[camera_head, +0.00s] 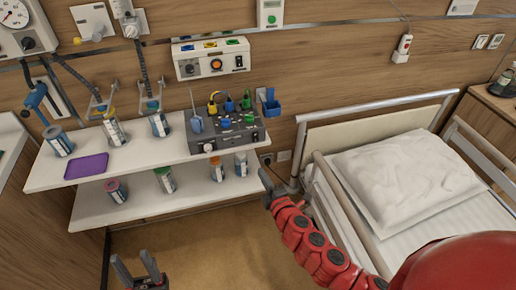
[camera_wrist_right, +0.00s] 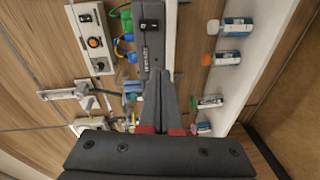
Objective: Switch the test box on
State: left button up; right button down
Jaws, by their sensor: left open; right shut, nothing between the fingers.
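The test box, a dark grey box (camera_head: 238,137) with coloured plugs and knobs on top, stands on the upper shelf. In the right wrist view its grey face (camera_wrist_right: 151,62) shows a small black switch (camera_wrist_right: 149,25). My right gripper (camera_head: 264,176) is shut and empty, just right of the shelf's end and lower than the box. In the right wrist view its fingertips (camera_wrist_right: 160,74) point towards the box face and overlap its lower part; I cannot tell whether they touch. My left gripper (camera_head: 136,268) is open and empty at the bottom, away from the shelves.
Labelled bottles stand on the upper shelf (camera_head: 95,165) and lower shelf (camera_head: 135,207). A purple pad (camera_head: 87,167) lies on the upper one. A white wall panel (camera_head: 203,66) with an orange button is above the box. The bed (camera_head: 350,210) stands right of my right arm.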

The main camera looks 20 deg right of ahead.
aim_at(256, 141)
jog(key=shift+w+d+r+h, duration=0.15)
jog(key=shift+d+r+h, duration=0.05)
jog(key=shift+d+h, duration=0.4)
jog(key=shift+w+d+r+h, duration=0.1)
jog(key=shift+d+r+h, duration=0.1)
jog(key=shift+d+h, duration=0.35)
jog(key=w, duration=0.4)
jog(key=w+f+p, duration=0.1)
jog(key=w, duration=0.8)
jog(key=shift+f+p, duration=0.25)
jog(key=shift+p, duration=0.05)
jog(key=shift+w+f, duration=0.15)
jog(key=shift+w, duration=0.3)
